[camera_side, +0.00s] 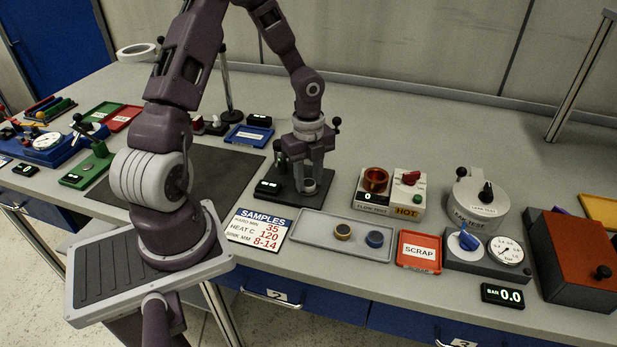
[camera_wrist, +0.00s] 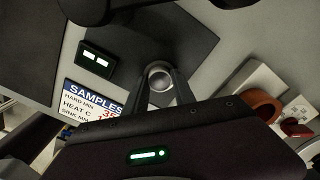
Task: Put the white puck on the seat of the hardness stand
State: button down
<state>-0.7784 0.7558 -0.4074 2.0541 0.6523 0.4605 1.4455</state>
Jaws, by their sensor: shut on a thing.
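The hardness stand has a dark base (camera_side: 287,190) with a small lit display (camera_side: 268,187) and stands left of the sample tray. The base also shows in the wrist view (camera_wrist: 185,38), with its display (camera_wrist: 95,62). My gripper (camera_side: 310,180) points down over the right part of this base. It is shut on the white puck (camera_side: 310,186), which shows as a pale round disc between the fingertips in the wrist view (camera_wrist: 159,82). The seat is hidden under the puck and fingers. I cannot tell whether the puck touches it.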

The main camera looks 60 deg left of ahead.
aim_at(308, 183)
jog(key=c, duration=0.6)
grip_release()
jog(key=shift+c, duration=0.2)
jog(key=shift+r, duration=0.15)
jog(key=shift+r, duration=3.9)
